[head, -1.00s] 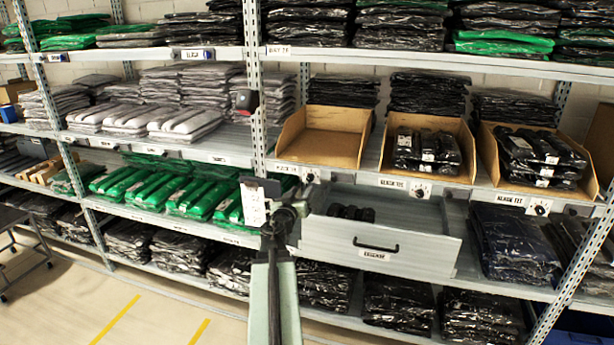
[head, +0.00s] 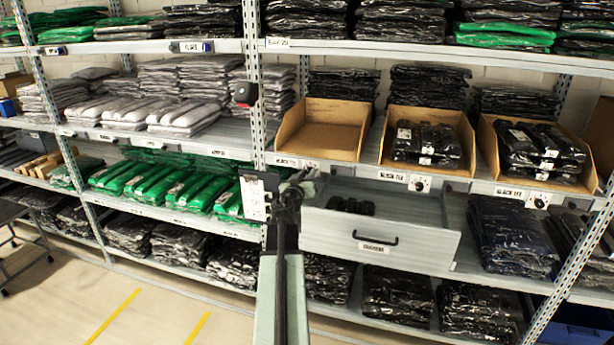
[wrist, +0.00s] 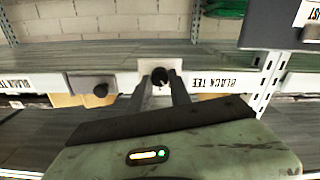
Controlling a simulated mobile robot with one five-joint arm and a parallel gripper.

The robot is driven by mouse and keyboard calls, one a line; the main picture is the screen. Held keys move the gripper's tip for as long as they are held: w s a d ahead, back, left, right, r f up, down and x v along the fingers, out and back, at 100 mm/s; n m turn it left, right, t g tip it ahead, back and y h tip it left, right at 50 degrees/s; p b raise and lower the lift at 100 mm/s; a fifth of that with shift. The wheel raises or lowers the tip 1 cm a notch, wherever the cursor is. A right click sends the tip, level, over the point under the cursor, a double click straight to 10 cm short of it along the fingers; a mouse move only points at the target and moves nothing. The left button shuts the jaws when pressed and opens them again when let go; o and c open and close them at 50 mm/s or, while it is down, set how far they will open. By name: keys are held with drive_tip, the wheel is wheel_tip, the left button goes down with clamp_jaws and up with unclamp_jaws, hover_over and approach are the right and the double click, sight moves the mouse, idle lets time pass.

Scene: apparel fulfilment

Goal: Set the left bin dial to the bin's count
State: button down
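The left bin (head: 292,128) is an open cardboard bin on the middle shelf, and it looks empty. Its dial is on the shelf edge below, mostly hidden by my gripper in the head view. In the wrist view, which is upside down, the dial (wrist: 160,76) is a dark round knob on a white plate, beside a "BLACK TEE" label (wrist: 222,82). My gripper (wrist: 160,86) is open, with one finger to each side of the knob; I cannot tell whether they touch it. The dial's setting is not readable. My gripper also shows in the head view (head: 303,178).
Two cardboard bins to the right hold dark packs, with their own dials (head: 419,183) (head: 538,200). An open drawer (head: 380,235) juts out below my gripper. A hanging list board (head: 256,197) is close on the left.

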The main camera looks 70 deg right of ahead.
drive_tip(key=shift+n, duration=4)
drive_tip(key=c, duration=1.2)
unclamp_jaws()
